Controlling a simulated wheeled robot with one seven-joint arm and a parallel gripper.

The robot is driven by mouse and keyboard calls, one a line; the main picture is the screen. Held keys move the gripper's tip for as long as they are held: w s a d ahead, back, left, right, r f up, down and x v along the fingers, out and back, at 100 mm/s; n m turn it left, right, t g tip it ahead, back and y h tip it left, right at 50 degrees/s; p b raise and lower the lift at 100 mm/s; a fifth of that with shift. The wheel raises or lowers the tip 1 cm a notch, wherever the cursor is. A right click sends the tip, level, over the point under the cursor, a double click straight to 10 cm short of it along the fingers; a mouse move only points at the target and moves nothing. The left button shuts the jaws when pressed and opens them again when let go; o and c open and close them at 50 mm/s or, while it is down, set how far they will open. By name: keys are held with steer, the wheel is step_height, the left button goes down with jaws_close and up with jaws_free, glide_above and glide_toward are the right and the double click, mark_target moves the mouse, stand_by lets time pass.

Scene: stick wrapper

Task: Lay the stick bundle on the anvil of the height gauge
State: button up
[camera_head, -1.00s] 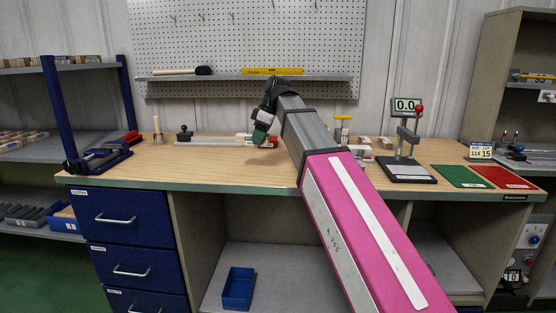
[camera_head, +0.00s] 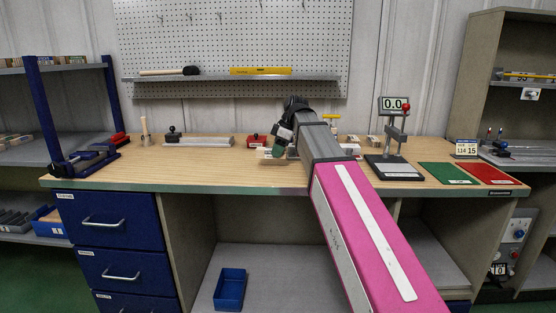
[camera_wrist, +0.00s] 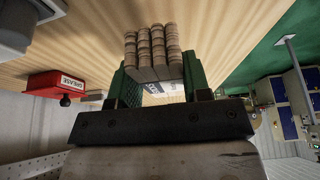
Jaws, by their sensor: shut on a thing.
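My gripper (camera_head: 279,148) is shut on the stick bundle (camera_wrist: 152,52), with green fingers on both sides of it in the wrist view. The bundle is several pale wooden sticks side by side, their rounded, banded ends sticking out past the fingers. In the head view my gripper hangs over the bench and mostly hides the bundle. The height gauge (camera_head: 396,130) stands to the right, with a dark base, a grey post, a red knob and a display reading 0.0. The gauge is apart from my gripper. Its anvil is too small to make out clearly.
A red grease box (camera_head: 256,141) sits left of my gripper; it also shows in the wrist view (camera_wrist: 57,83). Small wooden pieces (camera_head: 373,140) lie left of the gauge. Green (camera_head: 446,173) and red (camera_head: 491,173) mats lie to its right. The front bench top is clear.

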steer(key=shift+d+f, duration=0.1)
steer(key=shift+f, duration=1.8)
steer(key=shift+f, duration=0.2)
steer(key=o, duration=0.9)
steer(key=shift+o, duration=0.2)
